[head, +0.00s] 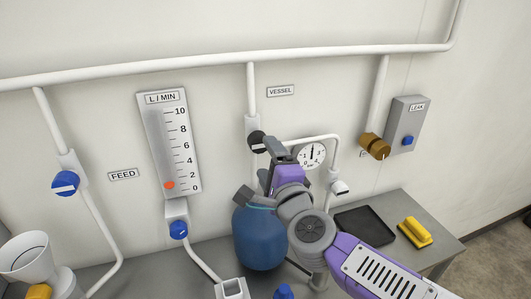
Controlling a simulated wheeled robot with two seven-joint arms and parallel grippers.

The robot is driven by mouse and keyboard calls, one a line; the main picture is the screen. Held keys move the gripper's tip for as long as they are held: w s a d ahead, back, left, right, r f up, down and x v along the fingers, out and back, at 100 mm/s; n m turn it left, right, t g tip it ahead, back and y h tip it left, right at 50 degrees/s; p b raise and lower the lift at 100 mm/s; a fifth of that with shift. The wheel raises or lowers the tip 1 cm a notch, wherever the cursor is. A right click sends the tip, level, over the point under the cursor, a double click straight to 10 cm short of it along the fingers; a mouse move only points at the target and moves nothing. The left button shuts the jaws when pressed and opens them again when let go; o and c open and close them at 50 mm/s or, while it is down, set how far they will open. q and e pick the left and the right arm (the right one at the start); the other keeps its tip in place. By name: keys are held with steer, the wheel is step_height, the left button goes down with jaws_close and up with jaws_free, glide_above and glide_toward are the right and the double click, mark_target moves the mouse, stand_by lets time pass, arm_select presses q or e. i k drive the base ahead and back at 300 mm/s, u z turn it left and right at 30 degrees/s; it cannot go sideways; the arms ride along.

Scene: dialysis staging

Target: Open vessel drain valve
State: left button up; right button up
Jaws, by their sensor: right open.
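The wall label VESSEL (280,91) is beside a vertical pipe that carries a dark round valve knob (256,141) with a pale stripe. My right gripper (269,152) is open, with its dark fingers at the right side of this knob and partly overlapping it. I cannot tell whether they touch it. The blue vessel (260,238) stands below, partly covered by my right arm, which comes in from the lower right. A blue knob (283,292) shows at the bottom edge, cut off by the frame. My left gripper is not in view.
A blue feed valve (65,183), a flow gauge (169,140) with a blue knob (178,229), a pressure dial (311,155), a brown valve (375,146) and a LEAK box (408,124) are on the wall. A black tray (365,230) and yellow object (414,232) are on the right counter.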

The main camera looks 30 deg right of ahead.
mark_target(340, 188)
steer(key=k, duration=1)
